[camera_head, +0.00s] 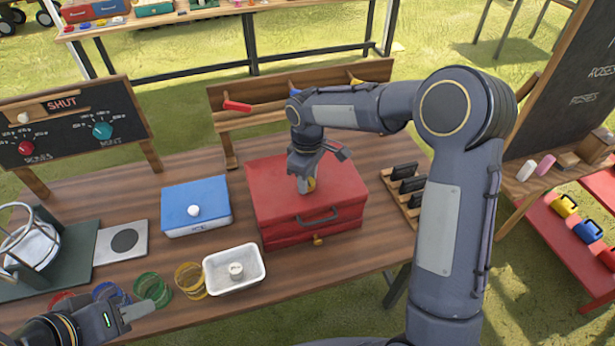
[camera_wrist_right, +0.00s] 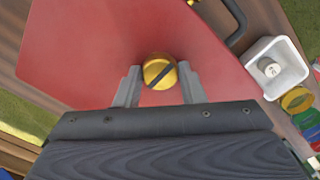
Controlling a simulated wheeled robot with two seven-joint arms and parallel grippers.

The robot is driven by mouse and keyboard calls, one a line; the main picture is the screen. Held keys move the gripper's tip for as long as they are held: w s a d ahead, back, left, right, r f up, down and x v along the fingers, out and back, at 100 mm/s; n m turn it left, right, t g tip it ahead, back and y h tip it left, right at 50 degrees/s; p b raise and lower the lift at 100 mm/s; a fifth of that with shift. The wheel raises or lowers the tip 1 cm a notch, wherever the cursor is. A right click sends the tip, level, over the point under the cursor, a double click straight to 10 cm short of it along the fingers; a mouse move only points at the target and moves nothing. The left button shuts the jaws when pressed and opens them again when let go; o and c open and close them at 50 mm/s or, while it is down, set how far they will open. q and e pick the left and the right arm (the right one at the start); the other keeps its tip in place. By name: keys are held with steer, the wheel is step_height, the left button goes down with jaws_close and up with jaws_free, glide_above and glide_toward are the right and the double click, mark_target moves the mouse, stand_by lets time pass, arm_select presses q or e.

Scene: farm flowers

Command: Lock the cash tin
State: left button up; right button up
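The red cash tin (camera_head: 275,190) stands on the wooden table with its lid down. It has a dark handle (camera_head: 317,218) and a brass clasp (camera_head: 318,240) on its front. A round brass knob (camera_wrist_right: 160,71) with a dark slanted slot sits on the lid; in the head view it is partly hidden (camera_head: 311,184). My right gripper (camera_wrist_right: 160,75) points down over the lid, its two fingertips on either side of the knob and apparently touching it. My left gripper (camera_head: 150,288) is low at the left, above the coloured rings; its finger gap is unclear.
A blue box (camera_head: 180,222) with a white knob stands left of the tin. A white tray (camera_head: 258,279) lies in front, beside several coloured rings (camera_head: 190,279). A rack of dark blocks (camera_head: 412,204) is at the right. A wooden shelf (camera_head: 258,113) stands behind.

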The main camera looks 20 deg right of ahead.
steer(key=o, duration=0.4)
steer(key=shift+o, duration=0.2)
step_height(320, 180, up, 7)
steer(key=shift+f+b, duration=0.1)
steer(key=shift+b, duration=0.3)
steer(key=shift+r, duration=0.55)
